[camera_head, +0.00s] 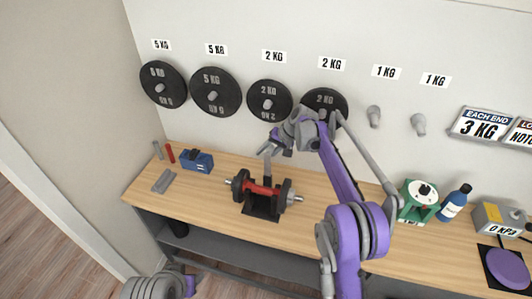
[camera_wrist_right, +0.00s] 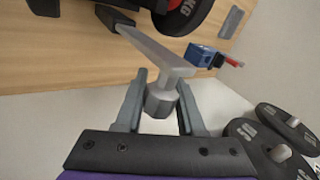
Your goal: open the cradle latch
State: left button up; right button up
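The black cradle (camera_head: 261,210) stands on the wooden bench and bears a dumbbell with a red bar (camera_head: 262,189) and black plates. Its grey latch lever (camera_head: 267,167) stands up from the back of the cradle. In the right wrist view the lever (camera_wrist_right: 150,45) runs down to a grey cylindrical knob (camera_wrist_right: 160,101). My right gripper (camera_head: 276,145) is at the lever's top end. Its two fingers (camera_wrist_right: 161,78) flank the knob closely and look shut on it. My left gripper is not seen; only part of my left arm shows at the bottom left.
Weight plates (camera_head: 214,92) hang on the wall behind, beside two bare pegs (camera_head: 374,116). A blue box (camera_head: 197,161) and small rods lie left on the bench. A green device (camera_head: 417,201) and blue bottle (camera_head: 454,203) stand right.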

jog(key=o, duration=0.4)
jog(key=v, duration=1)
jog(key=shift+d+r, duration=0.15)
jog(key=shift+r, duration=0.2)
